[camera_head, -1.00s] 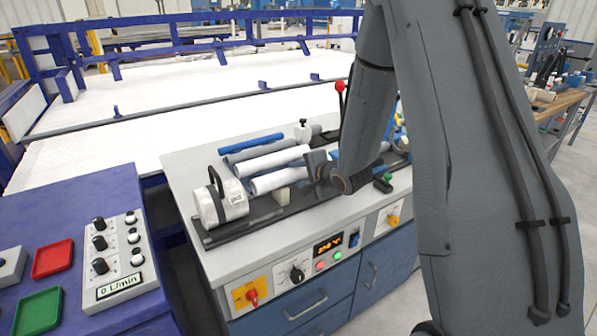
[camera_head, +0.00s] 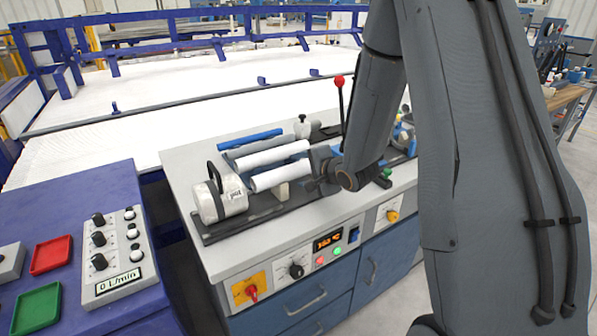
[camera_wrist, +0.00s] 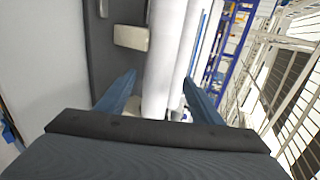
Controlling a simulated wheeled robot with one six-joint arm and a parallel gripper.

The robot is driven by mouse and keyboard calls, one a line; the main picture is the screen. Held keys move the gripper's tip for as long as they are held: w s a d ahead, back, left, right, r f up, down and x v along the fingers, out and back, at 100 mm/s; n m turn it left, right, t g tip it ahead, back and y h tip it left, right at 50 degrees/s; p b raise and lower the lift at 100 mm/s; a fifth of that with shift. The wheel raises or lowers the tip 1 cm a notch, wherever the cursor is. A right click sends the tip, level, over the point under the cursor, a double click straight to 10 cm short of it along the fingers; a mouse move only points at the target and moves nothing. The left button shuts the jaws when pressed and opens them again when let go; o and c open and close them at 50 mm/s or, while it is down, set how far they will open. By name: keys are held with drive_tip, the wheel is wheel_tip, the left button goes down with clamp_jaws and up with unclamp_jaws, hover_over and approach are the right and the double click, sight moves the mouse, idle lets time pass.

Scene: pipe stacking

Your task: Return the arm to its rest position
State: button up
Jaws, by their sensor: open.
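My arm hangs down on the right of the head view and bends toward the bench. My gripper (camera_head: 318,172) is beside the right ends of two white pipes (camera_head: 272,155) that lie side by side on the bench. In the wrist view my gripper's two blue fingers (camera_wrist: 160,92) are spread wide. White pipes (camera_wrist: 163,60) show beyond and between the fingers in that view, and nothing is clearly held. The exact gap between fingers and pipes cannot be told. A blue pipe (camera_head: 250,139) lies behind the white ones.
A white cylindrical unit with a black handle (camera_head: 220,199) stands on the bench's dark rail. A red-knobbed lever (camera_head: 339,82) rises close to my forearm. A blue control console (camera_head: 100,250) is at the left. The white table (camera_head: 220,90) behind is clear.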

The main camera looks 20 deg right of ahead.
drive_tip(key=s+r+n+g+h, duration=0.1)
drive_tip(key=s+n+g, duration=0.4)
drive_tip(key=s, duration=1.1)
drive_tip(key=s+a+n+g+h, duration=0.1)
drive_tip(key=s+n+g, duration=0.5)
drive_tip(key=s, duration=1)
drive_tip(key=n+h, duration=0.1)
drive_tip(key=n, duration=0.2)
drive_tip(key=shift+a+r+h, duration=0.3)
drive_tip(key=shift+r+h, duration=0.05)
drive_tip(key=shift+h, duration=0.05)
